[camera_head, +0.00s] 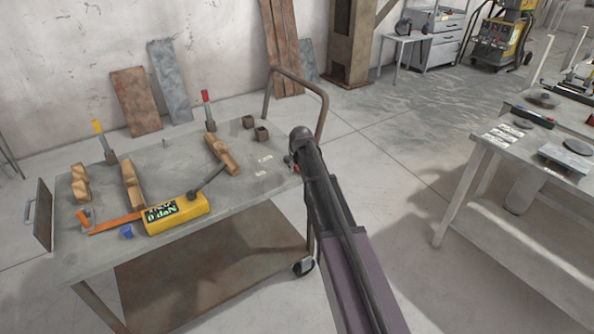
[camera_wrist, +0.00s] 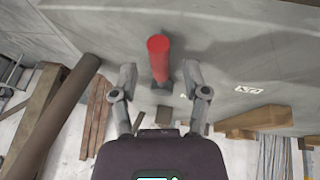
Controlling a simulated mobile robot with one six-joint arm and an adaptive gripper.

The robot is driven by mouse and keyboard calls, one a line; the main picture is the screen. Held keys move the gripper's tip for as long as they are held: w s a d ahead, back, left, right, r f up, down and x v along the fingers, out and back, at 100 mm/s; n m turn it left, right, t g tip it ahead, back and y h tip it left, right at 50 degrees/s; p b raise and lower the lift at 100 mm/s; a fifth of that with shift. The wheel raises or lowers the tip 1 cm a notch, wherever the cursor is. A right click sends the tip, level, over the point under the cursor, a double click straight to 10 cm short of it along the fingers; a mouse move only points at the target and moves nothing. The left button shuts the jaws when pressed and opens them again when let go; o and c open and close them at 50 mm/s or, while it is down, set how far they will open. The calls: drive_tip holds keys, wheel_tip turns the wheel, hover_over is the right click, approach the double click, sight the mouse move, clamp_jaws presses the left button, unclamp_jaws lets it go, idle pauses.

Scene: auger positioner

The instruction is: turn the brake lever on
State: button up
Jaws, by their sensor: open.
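In the wrist view a lever with a red cylindrical handle (camera_wrist: 158,48) and a dark base stands between the two fingers of my gripper (camera_wrist: 159,73). The fingers are spread, one on each side of the handle, with a visible gap. In the head view a small red part (camera_head: 291,160) shows at the cart's right edge beside my arm; I cannot tell for sure that it is the same lever. My gripper is mostly hidden behind my arm there. Another red-handled lever (camera_head: 207,98) stands upright at the cart's back edge.
The grey cart (camera_head: 215,240) carries a yellow box (camera_head: 176,214), wooden blocks (camera_head: 222,153), a yellow-handled lever (camera_head: 99,128) and an orange bar (camera_head: 115,223). Its tubular handle (camera_head: 324,105) rises near my arm. A workbench (camera_head: 497,150) stands at right, with open floor between.

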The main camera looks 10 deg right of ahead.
drive_tip(key=shift+w+f, duration=0.15)
drive_tip(key=shift+f, duration=0.15)
clamp_jaws()
drive_tip(key=shift+d, duration=0.15)
idle(0.3)
